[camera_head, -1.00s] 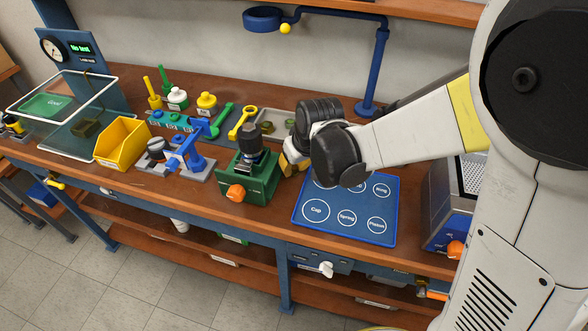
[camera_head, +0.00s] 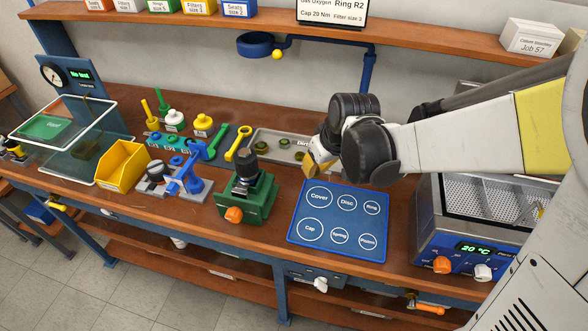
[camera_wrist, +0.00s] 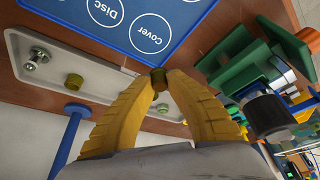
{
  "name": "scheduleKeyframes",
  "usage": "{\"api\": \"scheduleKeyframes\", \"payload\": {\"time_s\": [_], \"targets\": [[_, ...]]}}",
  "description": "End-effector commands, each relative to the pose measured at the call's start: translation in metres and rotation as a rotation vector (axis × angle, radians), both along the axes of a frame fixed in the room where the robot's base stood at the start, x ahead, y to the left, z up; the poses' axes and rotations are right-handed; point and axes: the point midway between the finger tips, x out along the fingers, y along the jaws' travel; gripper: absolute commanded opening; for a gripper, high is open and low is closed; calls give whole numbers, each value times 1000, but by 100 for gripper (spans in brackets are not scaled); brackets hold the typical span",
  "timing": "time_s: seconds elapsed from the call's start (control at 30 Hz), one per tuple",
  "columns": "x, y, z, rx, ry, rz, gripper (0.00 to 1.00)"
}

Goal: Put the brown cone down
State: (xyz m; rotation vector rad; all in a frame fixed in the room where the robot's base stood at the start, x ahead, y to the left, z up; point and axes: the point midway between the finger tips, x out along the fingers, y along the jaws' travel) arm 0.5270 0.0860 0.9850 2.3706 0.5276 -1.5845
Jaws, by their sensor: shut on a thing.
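My gripper (camera_wrist: 158,78) has yellow fingers, closed together at the tips on a small brown piece (camera_wrist: 157,74), which I take for the brown cone. Most of it is hidden by the fingertips, so its shape is unclear. In the head view, my gripper (camera_head: 312,166) is over the bench between the grey tray (camera_head: 262,150) and the blue mat (camera_head: 297,236). The held piece cannot be made out there. In the wrist view, the tips appear near the tray's rim and the mat's Cover circle. I cannot tell their height above the bench.
The tray holds several small parts, including an olive one (camera_wrist: 74,82) and a metal one (camera_wrist: 37,58). The mat's labelled circles look empty. A green fixture (camera_head: 262,201) stands left of the mat, and a blue bath unit (camera_head: 436,244) right of it.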

Motion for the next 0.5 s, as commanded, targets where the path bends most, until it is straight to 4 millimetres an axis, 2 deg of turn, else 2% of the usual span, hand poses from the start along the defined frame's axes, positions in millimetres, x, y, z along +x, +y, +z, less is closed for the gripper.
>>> {"api": "scheduleKeyframes", "payload": {"time_s": [0.03,0.2,0.5], "targets": [[-2,-11,10,1,0,-5,0],[-6,-35,23,0,0,-3,0],[-8,-46,29,0,0,0,0]]}}
